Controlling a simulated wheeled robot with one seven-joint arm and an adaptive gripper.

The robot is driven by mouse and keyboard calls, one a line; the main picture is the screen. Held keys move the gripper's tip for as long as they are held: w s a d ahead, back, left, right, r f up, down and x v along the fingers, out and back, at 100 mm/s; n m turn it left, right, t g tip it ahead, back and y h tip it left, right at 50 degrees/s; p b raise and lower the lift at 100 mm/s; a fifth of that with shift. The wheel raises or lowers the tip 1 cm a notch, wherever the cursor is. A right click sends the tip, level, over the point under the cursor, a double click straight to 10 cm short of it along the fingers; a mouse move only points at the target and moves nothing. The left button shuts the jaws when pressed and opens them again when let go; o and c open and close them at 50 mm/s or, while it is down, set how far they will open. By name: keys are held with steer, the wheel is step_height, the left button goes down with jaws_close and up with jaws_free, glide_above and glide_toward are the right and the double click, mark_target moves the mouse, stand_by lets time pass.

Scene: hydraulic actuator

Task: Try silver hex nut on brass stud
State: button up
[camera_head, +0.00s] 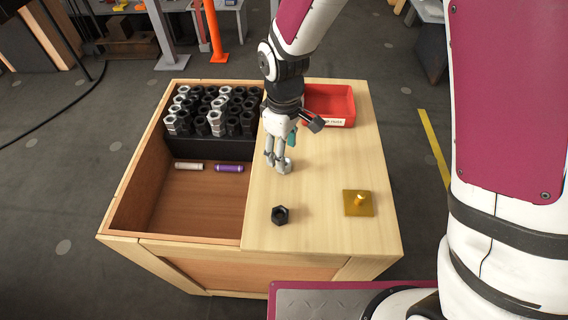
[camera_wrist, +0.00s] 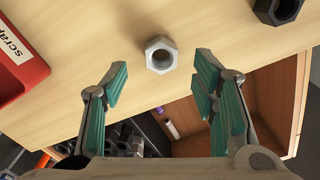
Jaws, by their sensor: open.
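The silver hex nut (camera_wrist: 160,54) lies flat on the wooden top in the wrist view, its hole facing up. My gripper (camera_wrist: 162,80) is open and empty, its teal-padded fingers apart on either side of the line to the nut. In the head view my gripper (camera_head: 279,160) points down close to the tabletop; its fingers make the silver nut hard to pick out there. The brass stud (camera_head: 359,200) stands upright on a square brass plate (camera_head: 368,211) at the right front of the top, apart from my gripper. The stud is bare.
A black hex nut (camera_head: 280,215) lies in front of my gripper. A red scrap tray (camera_head: 341,106) stands at the back. The open bin (camera_head: 133,195) at left holds several black and silver nuts, a white cylinder (camera_head: 189,166) and a purple one (camera_head: 229,168).

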steer(key=shift+s+f, duration=0.1)
steer(key=shift+f, duration=1.85)
jaws_close()
steer(key=shift+r, duration=0.2)
steer(key=shift+r, duration=0.7)
steer(key=shift+s+r, duration=0.2)
steer(key=shift+r, duration=0.85)
steer(key=s, duration=1)
steer(key=s+r, duration=0.1)
steer(key=s, duration=0.4)
steer(key=shift+s+a+r, duration=0.1)
steer(key=shift+s+a, duration=0.15)
steer(key=shift+s, duration=0.05)
steer(key=shift+p, duration=0.3)
steer(key=shift+m, duration=0.4)
steer(key=shift+w+d+r+p, duration=0.9)
steer(key=shift+w+d+p, duration=0.2)
steer(key=shift+d, duration=1.9)
steer(key=shift+w+d+r+p, duration=0.95)
steer(key=shift+d+p, duration=0.2)
steer(key=shift+d, duration=1.85)
steer(key=shift+w+d+r+p, duration=0.85)
steer(key=shift+w+d+p, duration=0.25)
steer(key=shift+d, duration=1.9)
